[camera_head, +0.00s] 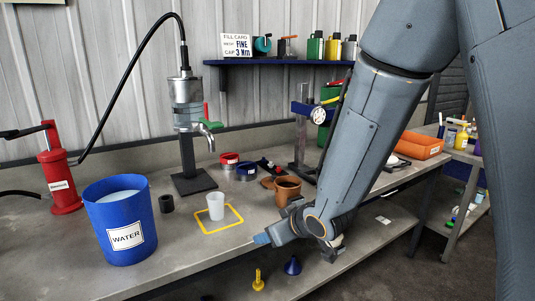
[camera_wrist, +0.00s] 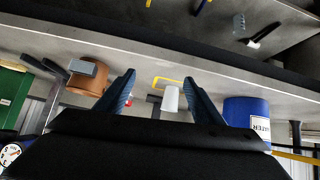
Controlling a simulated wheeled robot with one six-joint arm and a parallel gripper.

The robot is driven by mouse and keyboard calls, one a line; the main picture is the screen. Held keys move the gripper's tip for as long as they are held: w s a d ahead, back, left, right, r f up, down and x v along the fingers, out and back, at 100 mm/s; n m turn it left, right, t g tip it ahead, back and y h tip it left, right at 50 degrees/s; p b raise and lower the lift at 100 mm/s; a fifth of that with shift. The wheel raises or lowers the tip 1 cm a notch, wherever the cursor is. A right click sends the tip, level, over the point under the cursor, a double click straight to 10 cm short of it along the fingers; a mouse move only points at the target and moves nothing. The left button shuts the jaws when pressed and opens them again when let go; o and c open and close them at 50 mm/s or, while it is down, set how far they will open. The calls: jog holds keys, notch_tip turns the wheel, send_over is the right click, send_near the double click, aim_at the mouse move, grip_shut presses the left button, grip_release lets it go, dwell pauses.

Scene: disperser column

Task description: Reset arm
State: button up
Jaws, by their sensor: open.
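My gripper (camera_head: 266,238) is in front of the workbench's front edge in the head view, low on the right side of the yellow square outline. In the wrist view my gripper (camera_wrist: 163,92) shows two blue fingers spread apart with nothing held between them. A white cup (camera_head: 216,207) stands upright inside the yellow outline (camera_head: 236,227). In the wrist view the white cup (camera_wrist: 170,99) appears beyond the fingers, apart from them. The disperser column (camera_head: 186,103) stands behind the cup with its spout above the bench. My arm hides part of the bench's right side.
A blue water bucket (camera_head: 108,232) stands at the left, beside a red pump (camera_head: 58,178). A brown pot (camera_head: 288,190) stands close behind my gripper. Red and blue rings (camera_head: 245,172) lie near the column. An orange tray (camera_head: 418,146) is at the right.

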jog(key=s+d+f+m+g+h, duration=0.15)
jog(key=s+d+m+h, duration=0.35)
jog(key=d, duration=0.7)
jog(key=s+d+m+g, duration=0.1)
jog(key=s+d+g, duration=0.1)
jog(key=s, duration=0.6)
jog(key=s+d+r+m+g, duration=0.1)
jog(key=s+d+g, duration=0.2)
jog(key=s, duration=0.5)
jog(key=shift+d+g, duration=0.3)
jog(key=shift+g, duration=0.55)
jog(key=shift+r, duration=0.1)
